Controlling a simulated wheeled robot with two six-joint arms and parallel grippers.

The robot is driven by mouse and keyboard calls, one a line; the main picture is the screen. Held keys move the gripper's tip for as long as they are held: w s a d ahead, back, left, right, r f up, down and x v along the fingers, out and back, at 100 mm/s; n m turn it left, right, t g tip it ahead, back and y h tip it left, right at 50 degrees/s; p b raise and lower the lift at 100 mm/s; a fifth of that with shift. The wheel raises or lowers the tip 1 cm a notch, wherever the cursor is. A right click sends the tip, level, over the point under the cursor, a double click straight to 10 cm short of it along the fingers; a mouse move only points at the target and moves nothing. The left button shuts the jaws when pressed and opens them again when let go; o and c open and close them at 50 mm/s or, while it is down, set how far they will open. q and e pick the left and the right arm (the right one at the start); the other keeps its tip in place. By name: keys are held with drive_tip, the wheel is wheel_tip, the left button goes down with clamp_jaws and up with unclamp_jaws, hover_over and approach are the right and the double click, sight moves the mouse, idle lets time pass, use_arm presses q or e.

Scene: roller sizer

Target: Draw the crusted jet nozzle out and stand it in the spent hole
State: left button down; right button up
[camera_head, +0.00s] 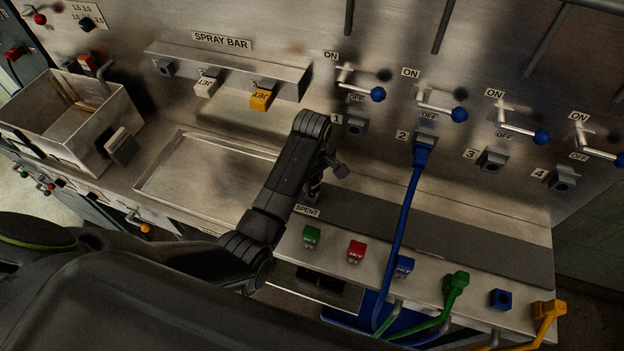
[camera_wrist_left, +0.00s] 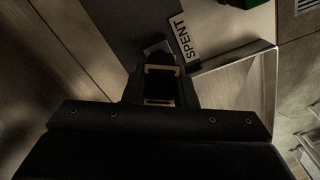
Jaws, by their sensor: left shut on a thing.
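My left gripper (camera_head: 316,188) is low over the counter just behind the SPENT label (camera_head: 307,211). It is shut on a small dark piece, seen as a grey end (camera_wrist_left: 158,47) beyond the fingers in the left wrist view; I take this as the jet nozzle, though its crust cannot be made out. The spent hole is hidden by the gripper, so I cannot tell whether the piece is in it. The spray bar (camera_head: 228,66) has a bare grey socket (camera_head: 165,68) at left, then a white jet (camera_head: 207,83) and a yellow jet (camera_head: 262,97). My right gripper is out of view.
A shallow tray (camera_head: 160,172) and an open metal bin (camera_head: 47,92) are at left. Green (camera_head: 311,236), red (camera_head: 356,251) and blue (camera_head: 403,266) blocks stand along the front edge. A blue hose (camera_head: 403,220) runs from socket 2 across the counter.

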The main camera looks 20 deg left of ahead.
sight(312, 188)
use_arm(q)
drive_tip(key=shift+f, duration=1.5)
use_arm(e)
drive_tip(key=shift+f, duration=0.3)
use_arm(q)
drive_tip(key=c, duration=1.1)
unclamp_jaws()
